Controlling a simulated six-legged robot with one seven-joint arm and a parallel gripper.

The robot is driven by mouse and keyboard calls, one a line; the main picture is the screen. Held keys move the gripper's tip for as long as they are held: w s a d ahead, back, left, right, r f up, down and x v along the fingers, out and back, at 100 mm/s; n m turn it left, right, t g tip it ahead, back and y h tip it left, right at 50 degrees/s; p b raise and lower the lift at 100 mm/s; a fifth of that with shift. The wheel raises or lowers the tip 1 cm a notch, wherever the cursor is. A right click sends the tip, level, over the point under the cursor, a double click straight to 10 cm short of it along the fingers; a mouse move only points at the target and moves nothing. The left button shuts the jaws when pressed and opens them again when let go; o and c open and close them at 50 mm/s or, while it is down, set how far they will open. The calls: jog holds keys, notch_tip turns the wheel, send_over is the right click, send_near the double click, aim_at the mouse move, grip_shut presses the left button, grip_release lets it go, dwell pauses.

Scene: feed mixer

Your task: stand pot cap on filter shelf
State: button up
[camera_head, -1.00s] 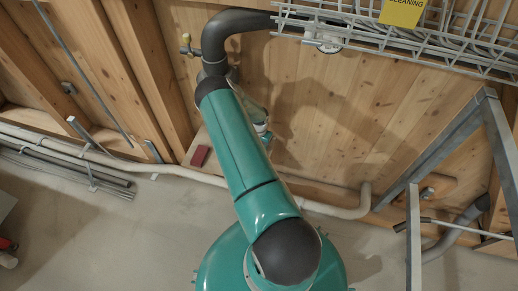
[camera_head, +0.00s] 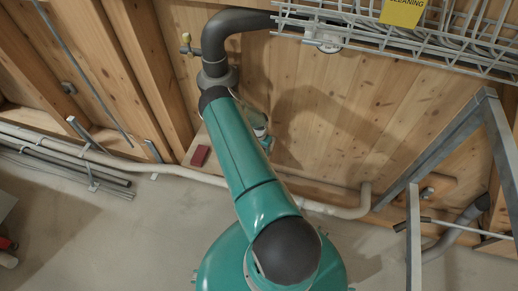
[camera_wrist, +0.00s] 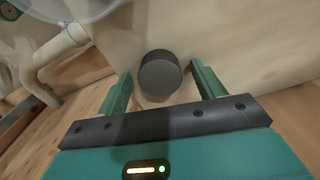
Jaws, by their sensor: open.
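A dark grey, round, short cylinder, likely the pot cap (camera_wrist: 160,76), shows in the wrist view against a pale surface. My gripper (camera_wrist: 160,68) is open, with one green finger on each side of the cap. I cannot tell whether the fingers touch it or how deep it sits between them. In the head view, my arm hides the cap, and only a small part of my gripper (camera_head: 263,133) shows beside the arm. I cannot identify the filter shelf for sure; a small wooden ledge (camera_head: 213,165) shows left of my arm.
A red block (camera_head: 200,155) lies on the ledge. A wire tray (camera_head: 400,40) hangs top right. A grey metal frame (camera_head: 440,145) stands right. A pale pipe (camera_wrist: 45,58) is left in the wrist view.

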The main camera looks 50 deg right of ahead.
jog(key=shift+r, duration=0.1)
notch_tip(320, 180, up, 12)
dwell(0.5)
